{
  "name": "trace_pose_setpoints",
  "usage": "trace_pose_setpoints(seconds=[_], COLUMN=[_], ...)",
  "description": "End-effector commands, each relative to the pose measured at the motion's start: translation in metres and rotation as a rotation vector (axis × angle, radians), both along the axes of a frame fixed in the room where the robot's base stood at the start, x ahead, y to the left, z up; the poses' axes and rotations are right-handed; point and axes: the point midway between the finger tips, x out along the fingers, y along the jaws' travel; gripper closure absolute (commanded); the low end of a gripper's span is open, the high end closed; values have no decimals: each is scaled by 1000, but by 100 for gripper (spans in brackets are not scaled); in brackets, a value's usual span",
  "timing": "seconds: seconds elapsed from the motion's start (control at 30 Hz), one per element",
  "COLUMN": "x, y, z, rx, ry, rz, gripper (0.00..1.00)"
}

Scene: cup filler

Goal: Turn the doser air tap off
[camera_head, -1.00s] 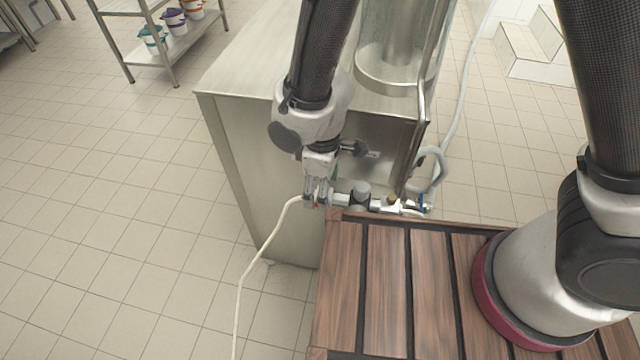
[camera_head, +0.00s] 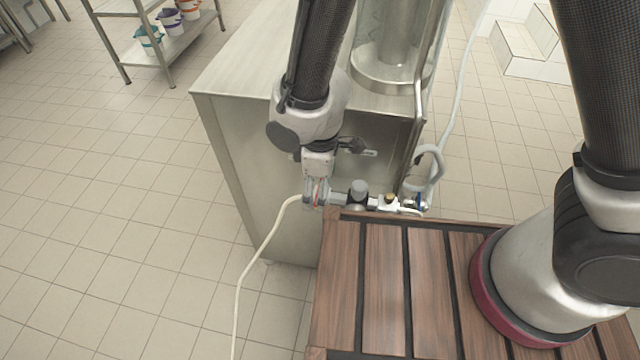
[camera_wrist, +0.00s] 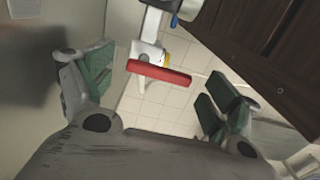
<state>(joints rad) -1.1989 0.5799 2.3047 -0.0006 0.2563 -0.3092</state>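The air tap's red lever (camera_wrist: 160,73) shows in the wrist view, lying nearly level across the picture between my two fingers. It sits on a pale valve body (camera_wrist: 147,52) with a brass-coloured part beside it. In the head view the lever (camera_head: 317,190) is only a small red patch, mostly hidden by my gripper. My gripper (camera_wrist: 158,88) is open, its green pads on both sides of the lever and apart from it. In the head view my gripper (camera_head: 317,192) points down over the left end of the air fittings.
The steel doser cabinet (camera_head: 235,130) stands close behind my gripper. The air fittings (camera_head: 358,193) run right, beside a slatted wooden platform (camera_head: 345,280). A pale hose (camera_head: 250,258) hangs from the tap to the floor. The tiled floor (camera_head: 120,230) at left is clear.

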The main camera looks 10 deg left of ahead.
Motion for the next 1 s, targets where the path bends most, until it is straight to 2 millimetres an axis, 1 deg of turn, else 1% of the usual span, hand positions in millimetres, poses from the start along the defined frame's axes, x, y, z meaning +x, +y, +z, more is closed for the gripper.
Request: trace_pose_setpoints(seconds=[0.2, 0.27, 0.33, 0.47, 0.6, 0.7, 0.83, 1.0], x=[0, 0, 0, 0, 0, 0, 0, 0], y=[0, 0, 1, 1, 1, 1, 1, 0], z=[0, 3, 9, 33, 66, 87, 107, 119], rx=[0, 0, 2, 5, 6, 5, 3, 1], ry=[0, 0, -1, -1, -2, -2, -1, 0], rz=[-1, -1, -1, -1, -1, -1, -1, -1], gripper=[11, 11, 11, 11, 11, 11, 11, 11])
